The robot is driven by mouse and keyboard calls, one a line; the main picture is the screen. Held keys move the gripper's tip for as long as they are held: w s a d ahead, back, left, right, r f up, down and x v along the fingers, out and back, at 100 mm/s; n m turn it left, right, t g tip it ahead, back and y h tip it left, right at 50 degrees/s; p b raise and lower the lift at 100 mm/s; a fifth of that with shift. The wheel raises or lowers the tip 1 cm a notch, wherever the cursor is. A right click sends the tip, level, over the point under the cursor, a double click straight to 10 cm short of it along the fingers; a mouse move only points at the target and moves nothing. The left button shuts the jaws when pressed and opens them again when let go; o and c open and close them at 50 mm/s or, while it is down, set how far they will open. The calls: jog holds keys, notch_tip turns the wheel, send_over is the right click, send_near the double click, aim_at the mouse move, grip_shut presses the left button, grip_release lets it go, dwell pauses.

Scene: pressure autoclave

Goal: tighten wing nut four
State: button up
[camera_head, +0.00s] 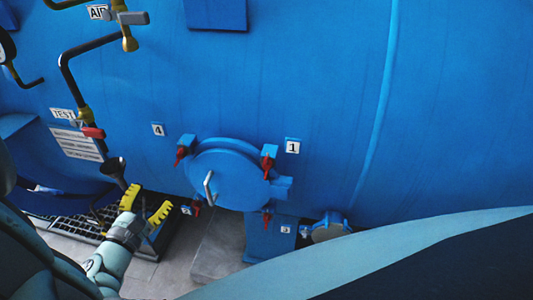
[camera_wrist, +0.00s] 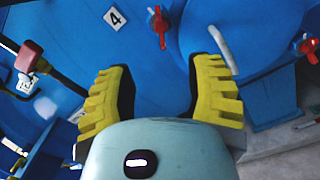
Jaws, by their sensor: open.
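Wing nut four is the red wing nut (camera_head: 181,155) beside the "4" label (camera_head: 158,129), at the upper left of the round blue hatch (camera_head: 228,178). In the wrist view the red wing nut (camera_wrist: 158,27) shows just right of the "4" label (camera_wrist: 114,18), beyond and between the fingertips. My gripper (camera_head: 146,200) has yellow ridged fingers, spread open and empty. It is below and left of wing nut four, apart from it. In the wrist view the open fingers (camera_wrist: 162,78) frame bare blue surface.
A silver handle (camera_head: 209,188) stands out from the hatch. A dark pipe with a red-handled valve (camera_head: 93,132) hangs left of my gripper, above a floor grate (camera_head: 75,228).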

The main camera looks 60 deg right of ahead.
aim_at(181, 155)
jog(key=x, duration=1.4)
jog(key=shift+d, duration=0.35)
jog(key=shift+w+d, duration=0.2)
jog(key=shift+d, duration=0.4)
jog(key=shift+a, duration=0.1)
grip_shut()
